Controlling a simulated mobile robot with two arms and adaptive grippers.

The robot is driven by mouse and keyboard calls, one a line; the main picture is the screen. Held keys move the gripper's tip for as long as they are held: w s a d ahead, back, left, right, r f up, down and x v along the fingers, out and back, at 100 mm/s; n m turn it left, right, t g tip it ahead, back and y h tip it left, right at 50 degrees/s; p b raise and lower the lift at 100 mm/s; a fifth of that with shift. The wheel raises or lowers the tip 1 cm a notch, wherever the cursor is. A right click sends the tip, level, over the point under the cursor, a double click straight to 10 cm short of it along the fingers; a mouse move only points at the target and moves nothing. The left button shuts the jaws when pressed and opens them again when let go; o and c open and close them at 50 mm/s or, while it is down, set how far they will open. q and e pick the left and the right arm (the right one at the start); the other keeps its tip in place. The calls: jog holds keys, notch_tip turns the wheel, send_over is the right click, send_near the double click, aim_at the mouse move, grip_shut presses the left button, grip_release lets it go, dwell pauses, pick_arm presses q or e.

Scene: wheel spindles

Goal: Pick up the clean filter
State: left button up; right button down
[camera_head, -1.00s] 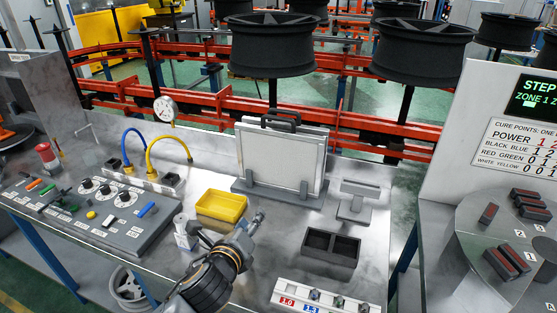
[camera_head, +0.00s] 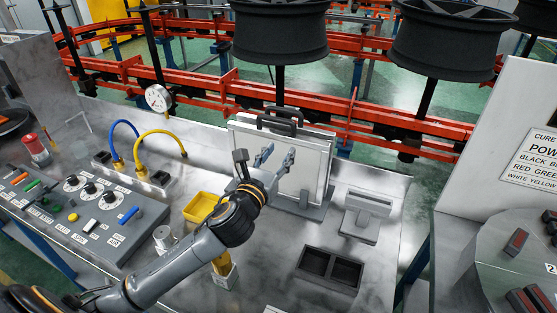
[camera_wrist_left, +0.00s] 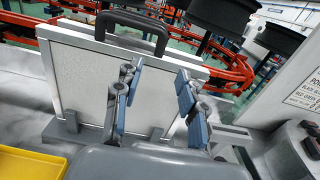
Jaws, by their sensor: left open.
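The filter (camera_head: 312,168) is a pale flat panel in a light metal frame with a black handle (camera_head: 276,128) on top. It stands upright in a grey holder (camera_head: 312,212) at the back of the metal bench. A second black handle behind the first suggests another panel there. In the left wrist view the filter (camera_wrist_left: 78,85) fills the left and middle. My left gripper (camera_head: 276,158) is open and empty in front of the panel, below the handle. Its two blue-padded fingers (camera_wrist_left: 160,78) point toward the panel, apart from the handle. My right gripper is not in view.
A yellow tray (camera_head: 188,208) lies left of my left gripper. A black two-compartment bin (camera_head: 331,270) and a grey stand (camera_head: 366,216) are to the right. A control panel (camera_head: 75,212), hoses and a gauge (camera_head: 158,98) are at the left. Black wheels (camera_head: 280,32) hang behind the bench.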

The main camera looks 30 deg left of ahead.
aim_at(292, 134)
pick_arm(q)
jog(key=w, duration=0.4)
jog(key=shift+a+r+p, duration=0.1)
jog(key=shift+r+p, duration=0.05)
jog(key=shift+p, duration=0.15)
jog(key=shift+w, duration=0.65)
jog(key=w+p, duration=0.1)
jog(key=w, duration=0.3)
jog(key=shift+w+a, duration=0.15)
jog(key=shift+w, duration=0.5)
jog(key=shift+s, duration=0.1)
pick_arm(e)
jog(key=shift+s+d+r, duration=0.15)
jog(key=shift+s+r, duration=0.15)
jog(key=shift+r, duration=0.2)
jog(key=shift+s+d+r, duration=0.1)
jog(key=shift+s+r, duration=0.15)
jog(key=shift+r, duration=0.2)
pick_arm(q)
jog(key=shift+c, duration=1.2)
grip_shut()
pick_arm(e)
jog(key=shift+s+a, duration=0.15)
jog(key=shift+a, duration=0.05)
